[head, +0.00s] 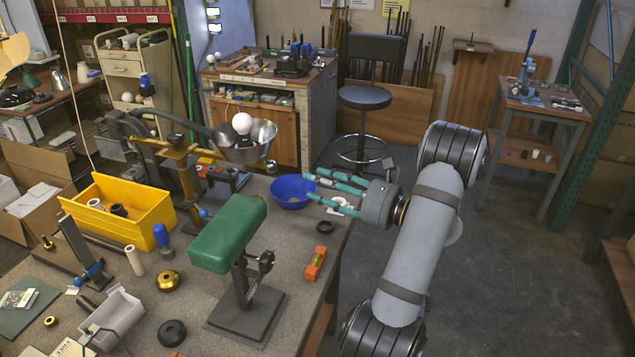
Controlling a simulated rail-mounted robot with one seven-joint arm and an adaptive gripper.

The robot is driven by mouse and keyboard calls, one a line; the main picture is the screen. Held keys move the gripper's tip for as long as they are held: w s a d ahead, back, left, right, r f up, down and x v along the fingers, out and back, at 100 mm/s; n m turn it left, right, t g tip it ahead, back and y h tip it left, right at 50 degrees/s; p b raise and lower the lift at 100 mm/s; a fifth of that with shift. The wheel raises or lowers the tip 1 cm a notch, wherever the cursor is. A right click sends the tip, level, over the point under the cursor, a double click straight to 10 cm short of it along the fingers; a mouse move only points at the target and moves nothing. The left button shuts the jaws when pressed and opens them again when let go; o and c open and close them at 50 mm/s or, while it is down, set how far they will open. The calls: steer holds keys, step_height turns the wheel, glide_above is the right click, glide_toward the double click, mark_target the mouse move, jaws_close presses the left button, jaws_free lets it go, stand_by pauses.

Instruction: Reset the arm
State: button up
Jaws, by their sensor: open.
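My gripper (318,187) is at the right end of the workbench (325,262), with its teal fingers spread apart and pointing left. It looks open and empty. Its fingertips are by the rim of a blue bowl (293,191); I cannot tell whether they touch it or are above it. My grey arm comes in from the right, beyond the bench edge.
A green padded stand (228,235) rises near the bench middle, left of my arm. An orange level (315,263) and a dark ring (324,227) lie near the right edge. A yellow bin (122,212) stands at left. Open floor (510,270) lies to the right.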

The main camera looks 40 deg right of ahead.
mark_target(276, 168)
steer(key=x, duration=1.2)
steer(key=shift+w, duration=0.1)
steer(key=shift+d, duration=0.1)
